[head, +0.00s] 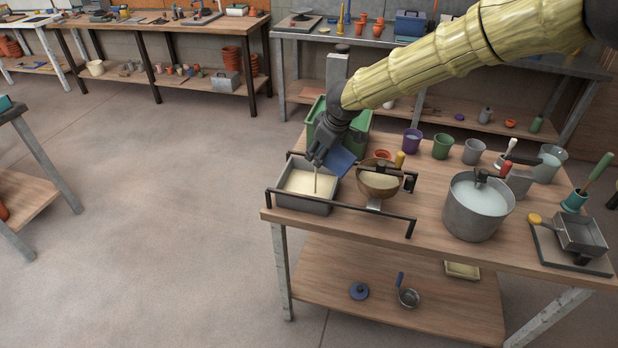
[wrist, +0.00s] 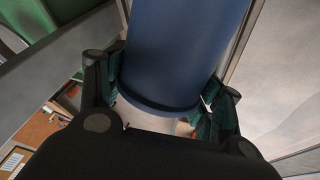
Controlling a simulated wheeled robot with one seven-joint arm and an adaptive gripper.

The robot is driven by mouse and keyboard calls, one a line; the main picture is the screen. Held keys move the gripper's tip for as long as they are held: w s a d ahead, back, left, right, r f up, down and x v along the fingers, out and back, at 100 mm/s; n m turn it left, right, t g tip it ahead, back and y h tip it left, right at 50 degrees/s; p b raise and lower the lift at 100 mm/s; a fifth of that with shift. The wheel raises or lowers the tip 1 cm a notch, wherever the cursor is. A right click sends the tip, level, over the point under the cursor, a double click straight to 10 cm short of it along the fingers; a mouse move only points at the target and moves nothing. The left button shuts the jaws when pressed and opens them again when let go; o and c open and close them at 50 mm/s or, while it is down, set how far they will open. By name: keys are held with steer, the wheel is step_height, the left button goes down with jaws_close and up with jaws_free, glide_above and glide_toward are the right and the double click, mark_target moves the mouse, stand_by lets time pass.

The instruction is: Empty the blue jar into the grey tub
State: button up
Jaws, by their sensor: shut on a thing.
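The blue jar (head: 342,160) is tilted over the grey tub (head: 305,205) at the left end of the workbench. A thin cream stream (head: 316,184) runs down into the tub, where cream liquid lies. My gripper (head: 321,154) is shut on the blue jar and holds it above the tub's back edge. In the wrist view the jar (wrist: 185,50) fills the space between my two fingers (wrist: 165,105). The inside of the jar is hidden in both views.
A green crate (head: 358,121) stands behind the tub. A brown bowl (head: 380,187) is right of it, and a black rail (head: 345,208) runs along the bench front. A large grey pot (head: 478,215) and several cups stand further right. Open floor lies left.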

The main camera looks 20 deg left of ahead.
steer(key=shift+a+f+h, duration=0.15)
steer(key=shift+f+h, duration=0.1)
steer(key=shift+h, duration=0.15)
step_height(320, 180, down, 6)
steer(key=a+h, duration=0.2)
steer(key=shift+w+g, duration=0.2)
steer(key=shift+g, duration=0.1)
stand_by(0.3)
steer(key=shift+a+r+n+h, duration=0.1)
steer(key=shift+a+n+h, duration=0.15)
steer(key=shift+h, duration=0.45)
stand_by(0.5)
